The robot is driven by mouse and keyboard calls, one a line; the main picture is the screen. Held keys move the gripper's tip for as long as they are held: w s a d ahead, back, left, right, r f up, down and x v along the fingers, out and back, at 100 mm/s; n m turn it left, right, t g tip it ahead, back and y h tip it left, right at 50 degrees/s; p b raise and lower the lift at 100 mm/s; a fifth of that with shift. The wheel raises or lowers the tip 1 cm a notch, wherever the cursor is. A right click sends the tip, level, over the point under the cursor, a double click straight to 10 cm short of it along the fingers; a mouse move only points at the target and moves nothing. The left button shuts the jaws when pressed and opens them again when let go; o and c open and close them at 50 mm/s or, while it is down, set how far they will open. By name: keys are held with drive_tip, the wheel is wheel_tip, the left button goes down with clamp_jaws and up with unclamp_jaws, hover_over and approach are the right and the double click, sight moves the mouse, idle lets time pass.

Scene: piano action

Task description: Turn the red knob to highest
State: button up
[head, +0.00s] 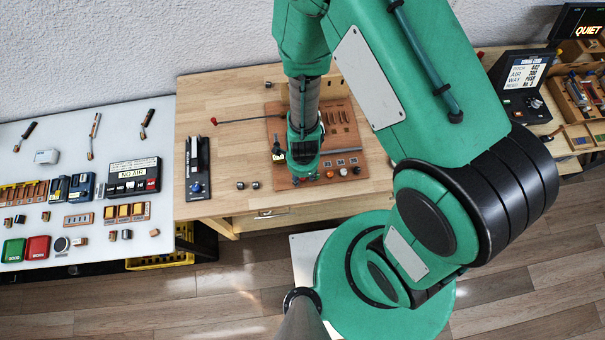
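My gripper (306,178) points down at the front left of a reddish-brown board (343,123) on the wooden bench. It is small and partly covered by my own wrist, so its fingers cannot be told open or shut. Small round knobs show along the board's front edge, right of my gripper; one looks orange-red (356,170) and another pale (343,171). Which is the red knob is unclear, and its setting is too small to read. A thin rod with a red ball end (214,121) reaches left from the board. My gripper may hide other parts.
A black slider box with a blue knob (196,188) and two small metal parts (248,185) lie left of the board. A white table (75,135) with tools, buttons and boxes stands further left. My arm covers the bench's right part. A display unit (524,85) stands beyond.

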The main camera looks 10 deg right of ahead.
drive_tip(key=shift+r, duration=0.2)
drive_tip(key=shift+r, duration=3.55)
drive_tip(key=shift+r, duration=0.25)
